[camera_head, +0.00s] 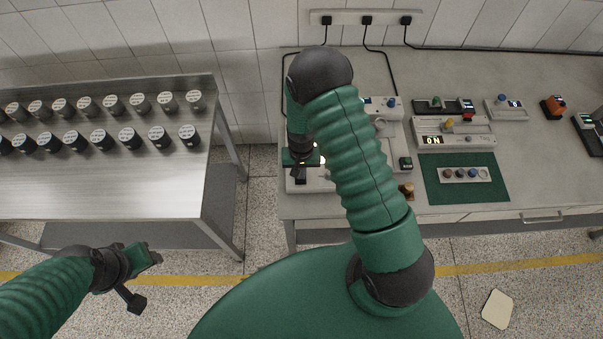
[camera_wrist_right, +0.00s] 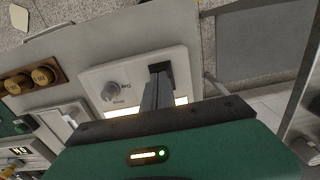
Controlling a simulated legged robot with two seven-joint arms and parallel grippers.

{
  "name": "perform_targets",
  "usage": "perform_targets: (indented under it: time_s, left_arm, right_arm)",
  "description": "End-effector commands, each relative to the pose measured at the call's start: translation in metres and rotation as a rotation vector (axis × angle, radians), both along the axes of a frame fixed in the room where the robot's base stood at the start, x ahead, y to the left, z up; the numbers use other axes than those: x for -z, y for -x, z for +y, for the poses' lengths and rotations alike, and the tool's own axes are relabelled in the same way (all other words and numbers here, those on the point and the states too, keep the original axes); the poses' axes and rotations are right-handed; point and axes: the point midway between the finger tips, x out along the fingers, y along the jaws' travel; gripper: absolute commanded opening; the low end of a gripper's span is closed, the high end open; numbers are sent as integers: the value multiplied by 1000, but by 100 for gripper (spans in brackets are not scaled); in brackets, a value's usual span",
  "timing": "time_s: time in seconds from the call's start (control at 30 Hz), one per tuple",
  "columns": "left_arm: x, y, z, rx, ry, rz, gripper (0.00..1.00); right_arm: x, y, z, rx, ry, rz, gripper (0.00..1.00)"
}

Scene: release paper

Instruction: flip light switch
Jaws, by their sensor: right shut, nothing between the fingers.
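A white panel (camera_head: 305,187) lies at the left end of the right-hand bench. It carries a grey knob, seen in the right wrist view (camera_wrist_right: 112,92), and a bright lit strip (camera_wrist_right: 118,113). My right gripper (camera_head: 299,174) is over this panel, pointing down, shut and empty. In the wrist view its fingertips (camera_wrist_right: 160,72) are beside the knob, over the panel's end. I cannot tell whether they touch it. The fingers hide part of the panel, and I cannot make out a switch under them. My left gripper (camera_head: 140,280) is over the floor at lower left, away from both tables; its opening is unclear.
A metal table (camera_head: 100,185) with rows of labelled dark cylinders stands at left. The right bench also bears a green mat (camera_head: 435,190), a unit with an ON display (camera_head: 430,139) and a brown block with round tops (camera_wrist_right: 30,78). My right arm hides part of the bench.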

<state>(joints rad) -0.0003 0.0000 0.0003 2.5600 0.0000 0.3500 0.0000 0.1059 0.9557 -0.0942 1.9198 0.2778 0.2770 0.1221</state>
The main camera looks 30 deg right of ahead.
Motion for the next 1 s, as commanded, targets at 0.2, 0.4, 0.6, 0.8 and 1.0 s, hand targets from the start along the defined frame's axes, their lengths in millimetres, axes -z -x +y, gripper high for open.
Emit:
perform_targets:
  time_s: [0.2,0.4,0.6,0.8,1.0]
  left_arm:
    - [3,0,0,-1,0,0,47]
    - [6,0,0,-1,0,0,47]
    - [5,0,0,0,0,0,47]
    - [-9,0,0,0,0,0,47]
    - [-24,0,0,-1,0,0,47]
  right_arm:
    - [4,0,-2,0,-1,0,0]
    - [8,0,-3,0,-3,1,0]
    - [8,0,-3,0,-1,0,0]
    - [-10,-1,-2,0,-2,-1,0]
    - [-29,0,-2,0,-1,0,0]
